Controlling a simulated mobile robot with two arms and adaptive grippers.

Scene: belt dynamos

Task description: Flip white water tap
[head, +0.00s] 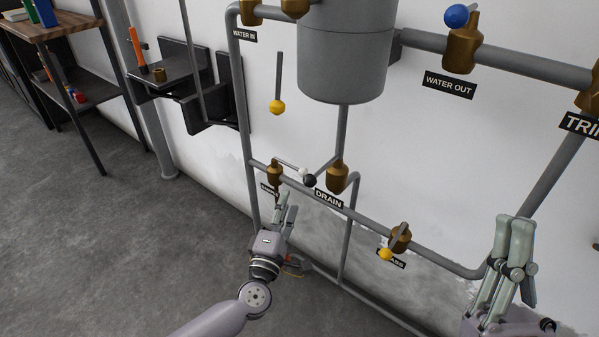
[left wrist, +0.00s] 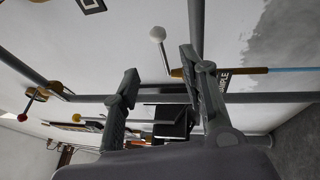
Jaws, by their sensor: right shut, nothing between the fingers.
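The white tap is a thin lever with a white ball end (head: 303,171) on a brass valve (head: 274,173) on the lower left pipe. In the head view the lever slants right and down from the valve. In the left wrist view the white ball (left wrist: 157,33) stands above the fingertips, and its lever runs down to the valve beside the SAMPLE label (left wrist: 223,83), partly hidden by a finger. My left gripper (head: 285,203) is open and empty, just below the valve; whether it touches is unclear. My right gripper (head: 515,222) is shut and empty at the lower right.
A black ball lever (head: 310,181) on the DRAIN valve (head: 337,177) sits close beside the white ball. Yellow-ball levers (head: 277,107) (head: 386,254) and a blue-ball lever (head: 456,15) are nearby. Grey pipes (head: 352,212) run along the wall. The floor at left is clear.

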